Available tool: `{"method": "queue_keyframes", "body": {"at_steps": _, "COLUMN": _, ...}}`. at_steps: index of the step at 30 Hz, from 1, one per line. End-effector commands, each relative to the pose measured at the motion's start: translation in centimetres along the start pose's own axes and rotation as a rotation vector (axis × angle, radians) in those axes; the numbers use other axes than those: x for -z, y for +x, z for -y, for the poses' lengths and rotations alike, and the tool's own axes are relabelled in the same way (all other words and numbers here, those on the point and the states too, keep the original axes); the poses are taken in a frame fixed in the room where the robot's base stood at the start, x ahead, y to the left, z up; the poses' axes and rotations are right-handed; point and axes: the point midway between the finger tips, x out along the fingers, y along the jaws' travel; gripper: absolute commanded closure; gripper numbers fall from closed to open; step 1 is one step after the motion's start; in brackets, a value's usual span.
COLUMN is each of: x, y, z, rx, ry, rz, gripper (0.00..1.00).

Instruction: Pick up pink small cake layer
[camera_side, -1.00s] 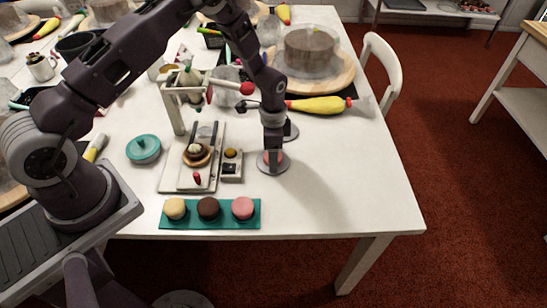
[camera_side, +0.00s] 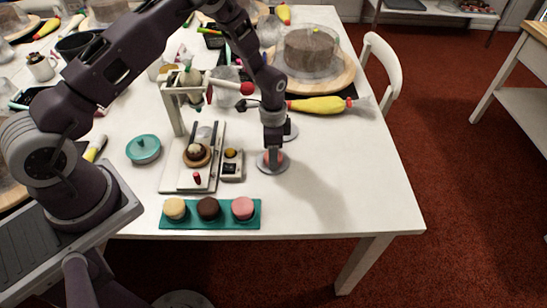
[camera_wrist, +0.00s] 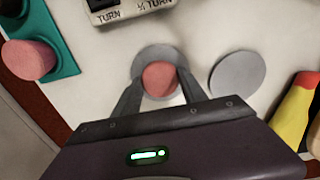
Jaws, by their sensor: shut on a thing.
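The pink small cake layer (camera_wrist: 160,79) is on a round grey disc (camera_wrist: 153,52) in the wrist view, between the two fingers of my gripper (camera_wrist: 160,84). My gripper is shut on it, one finger on each side. In the side view my gripper (camera_side: 272,160) points straight down at the disc (camera_side: 264,170) near the table's front. The fingers hide most of the layer there. I cannot tell any gap between layer and disc. A larger pink layer (camera_side: 243,207) sits at the right end of a teal tray (camera_side: 222,222), beside a brown and a cream one.
An empty grey disc (camera_wrist: 237,73) lies right of the held layer in the wrist view. A control box (camera_side: 232,166) and a turntable stand with a small cake (camera_side: 197,154) are to the left. A yellow piping bag (camera_side: 322,105) lies behind. The table's front right is clear.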

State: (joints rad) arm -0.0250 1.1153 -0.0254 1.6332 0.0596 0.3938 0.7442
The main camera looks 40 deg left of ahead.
Motion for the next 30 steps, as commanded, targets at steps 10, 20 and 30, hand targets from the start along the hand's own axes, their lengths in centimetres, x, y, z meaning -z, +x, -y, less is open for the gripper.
{"method": "queue_keyframes", "body": {"at_steps": 10, "x": 0.0, "y": -2.0, "z": 0.0, "rx": 0.001, "ry": 0.000, "rz": -0.001, "gripper": 0.70}}
{"method": "queue_keyframes", "body": {"at_steps": 20, "x": 0.0, "y": -5.5, "z": 0.1, "rx": 0.002, "ry": 0.000, "rz": -0.002, "gripper": 0.70}}
{"method": "queue_keyframes", "body": {"at_steps": 30, "x": 0.0, "y": -7.0, "z": 0.0, "rx": 0.000, "ry": 0.000, "rz": 0.000, "gripper": 0.70}}
